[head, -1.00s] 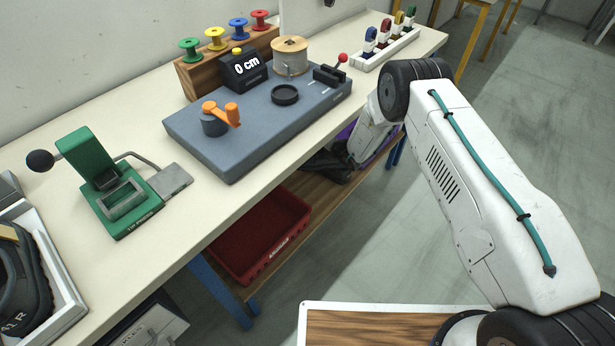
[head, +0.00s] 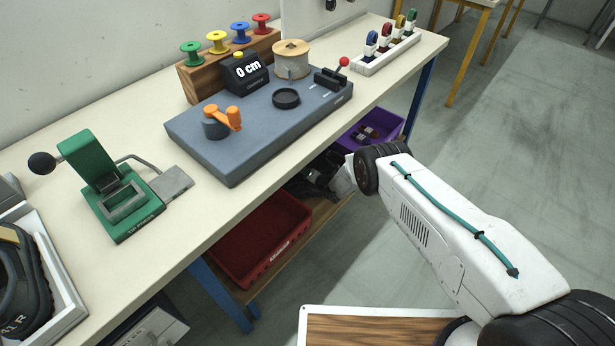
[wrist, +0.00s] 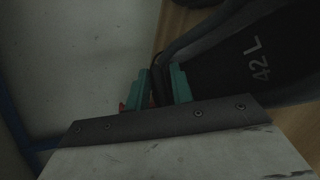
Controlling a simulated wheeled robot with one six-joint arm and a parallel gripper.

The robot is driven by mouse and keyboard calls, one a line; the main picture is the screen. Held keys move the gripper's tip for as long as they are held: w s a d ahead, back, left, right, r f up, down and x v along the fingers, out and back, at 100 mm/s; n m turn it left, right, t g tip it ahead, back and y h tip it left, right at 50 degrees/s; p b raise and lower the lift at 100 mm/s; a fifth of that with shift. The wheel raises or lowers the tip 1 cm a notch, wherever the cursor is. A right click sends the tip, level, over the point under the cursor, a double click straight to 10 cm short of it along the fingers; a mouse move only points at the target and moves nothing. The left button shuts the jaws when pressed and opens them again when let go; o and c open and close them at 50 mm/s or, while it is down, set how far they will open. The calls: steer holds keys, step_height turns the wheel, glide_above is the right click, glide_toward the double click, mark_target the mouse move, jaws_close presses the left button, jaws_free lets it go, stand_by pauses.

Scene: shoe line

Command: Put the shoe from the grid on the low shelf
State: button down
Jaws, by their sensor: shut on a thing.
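A dark shoe marked 42 L (wrist: 235,70) fills the upper right of the wrist view. The green fingers of my gripper (wrist: 162,88) are shut on its edge, where a dark strip runs between them. In the head view my arm reaches under the table, and a dark shape there (head: 312,188) seems to be the shoe with my gripper; the table and wrist partly hide it. The low wooden shelf (head: 322,220) runs beneath the table, and wood also shows behind the shoe in the wrist view (wrist: 178,22). I cannot tell whether the shoe touches the shelf.
A red crate (head: 262,242) stands on the shelf left of the shoe, a purple crate (head: 385,125) to its right. The tabletop (head: 215,210) lies overhead, bearing a grey device (head: 265,125) and green press (head: 110,195). Another shoe, marked 41 R (head: 22,290), lies in a white tray (head: 65,285).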

steer(key=shift+a+f, duration=0.15)
steer(key=shift+f, duration=0.4)
steer(key=c, duration=1.2)
jaws_free()
steer(key=shift+o, duration=0.2)
steer(key=shift+s+d+r, duration=0.1)
steer(key=shift+s+d, duration=0.05)
steer(key=shift+d, duration=0.05)
steer(key=v, duration=1.1)
steer(key=shift+s+r, duration=0.2)
steer(key=shift+d, duration=0.15)
